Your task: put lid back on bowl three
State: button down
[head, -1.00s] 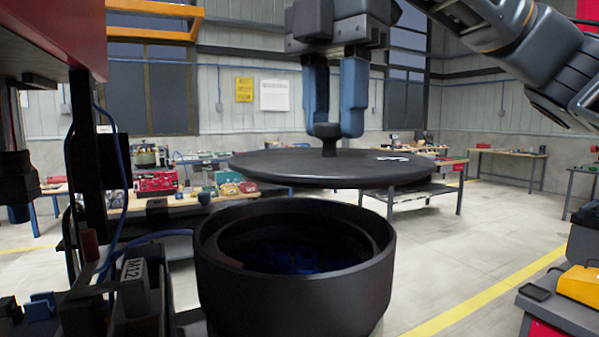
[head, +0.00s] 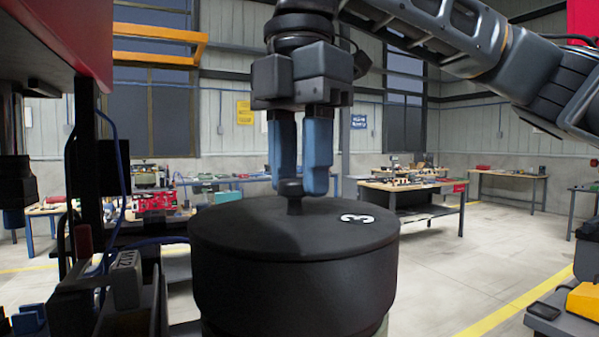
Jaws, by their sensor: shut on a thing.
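The black round lid (head: 265,227), marked with a white 3, lies level on top of the black bowl (head: 290,295) and covers its opening. Its edge lines up closely with the bowl's rim, with only a thin seam between them. What is inside the bowl is hidden. My gripper (head: 296,188) points straight down above the lid, with its blue fingers shut on the lid's small black knob (head: 291,190).
A dark block labelled M12 (head: 127,278) and a black upright (head: 85,170) with blue cables stand close on the left. A yellow item (head: 584,300) lies at the right edge. Workbenches (head: 420,185) stand behind. Open floor lies to the right.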

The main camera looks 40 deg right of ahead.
aim_at(300, 179)
jog(key=shift+f, duration=0.15)
jog(key=c, duration=0.8)
grip_release()
jog(key=shift+o, duration=0.2)
notch_tip(300, 179, up, 12)
